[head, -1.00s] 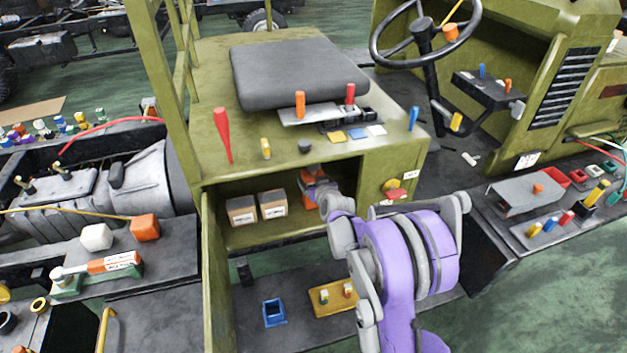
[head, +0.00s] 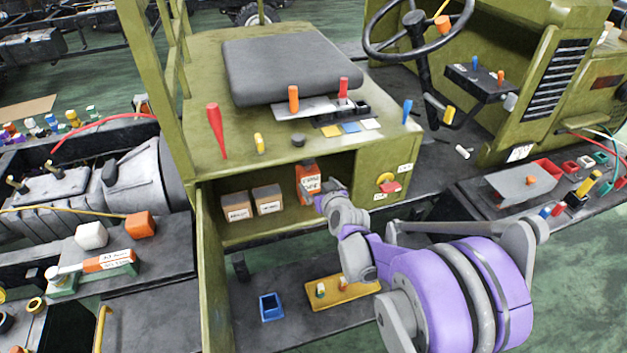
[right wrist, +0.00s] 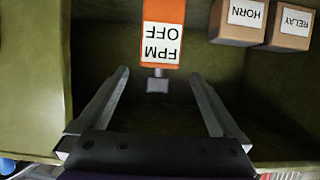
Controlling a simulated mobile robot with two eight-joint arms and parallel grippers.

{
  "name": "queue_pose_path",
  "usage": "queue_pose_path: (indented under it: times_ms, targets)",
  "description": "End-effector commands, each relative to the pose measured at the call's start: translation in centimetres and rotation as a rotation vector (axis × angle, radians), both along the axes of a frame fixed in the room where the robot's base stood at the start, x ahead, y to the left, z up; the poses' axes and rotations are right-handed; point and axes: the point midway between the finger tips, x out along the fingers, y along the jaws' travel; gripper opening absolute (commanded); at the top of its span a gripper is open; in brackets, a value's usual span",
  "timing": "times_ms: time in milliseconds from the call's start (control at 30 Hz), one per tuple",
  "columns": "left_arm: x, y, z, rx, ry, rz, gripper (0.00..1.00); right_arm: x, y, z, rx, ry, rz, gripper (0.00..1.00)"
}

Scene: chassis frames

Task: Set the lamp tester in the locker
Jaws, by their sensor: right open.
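An orange labelled device (head: 308,184) stands upright inside the open locker (head: 205,235) below the seat; it also shows in the right wrist view (right wrist: 162,30), with a grey tip towards my gripper. A second orange labelled device (head: 108,261) lies in a green holder at the left. I cannot tell from the labels which is the lamp tester. My right gripper (head: 326,197) is at the locker's opening. In the right wrist view, its fingers (right wrist: 158,76) are wide apart and empty, with the orange device just beyond them. My left gripper is not in view.
Below are a blue bin (head: 271,307) and a yellow tray (head: 327,293). The locker's side wall and top edge bound the opening.

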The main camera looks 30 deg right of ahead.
Motion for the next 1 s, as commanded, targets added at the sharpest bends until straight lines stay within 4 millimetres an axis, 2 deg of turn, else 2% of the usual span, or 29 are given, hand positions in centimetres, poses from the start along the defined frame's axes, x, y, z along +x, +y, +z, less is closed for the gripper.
queue_pose_path:
  times_ms: [100, 300, 367, 467, 567, 600, 700, 800, 900, 1000]
  targets:
    - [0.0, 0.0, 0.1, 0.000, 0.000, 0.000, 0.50, -0.9, 0.2, 0.4, -0.001, 0.000, 0.000, 1.00]
    - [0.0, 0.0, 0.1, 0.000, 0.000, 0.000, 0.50, -1.4, 0.8, 0.6, 0.002, 0.008, 0.009, 1.00]
    - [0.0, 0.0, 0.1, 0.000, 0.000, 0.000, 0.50, -1.9, 1.9, 0.7, 0.012, 0.027, 0.025, 1.00]
    - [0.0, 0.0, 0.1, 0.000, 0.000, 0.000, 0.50, -3.8, 5.1, 1.1, 0.036, 0.094, 0.077, 1.00]
    - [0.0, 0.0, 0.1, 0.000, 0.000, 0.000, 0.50, -7.3, 9.5, 1.1, 0.067, 0.202, 0.142, 1.00]
    - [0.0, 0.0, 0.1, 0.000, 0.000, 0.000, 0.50, -9.1, 11.2, 1.0, 0.077, 0.251, 0.166, 1.00]
    - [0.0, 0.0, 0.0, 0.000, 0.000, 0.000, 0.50, -14.1, 14.6, 0.4, 0.096, 0.378, 0.211, 1.00]
    - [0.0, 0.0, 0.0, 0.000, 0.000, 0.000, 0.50, -19.2, 16.9, -0.6, 0.103, 0.498, 0.235, 1.00]
    - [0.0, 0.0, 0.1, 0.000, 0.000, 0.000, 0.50, -23.5, 18.1, -1.6, 0.098, 0.596, 0.240, 1.00]
    - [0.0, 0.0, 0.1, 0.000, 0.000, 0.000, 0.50, -26.6, 18.6, -2.3, 0.091, 0.665, 0.236, 1.00]
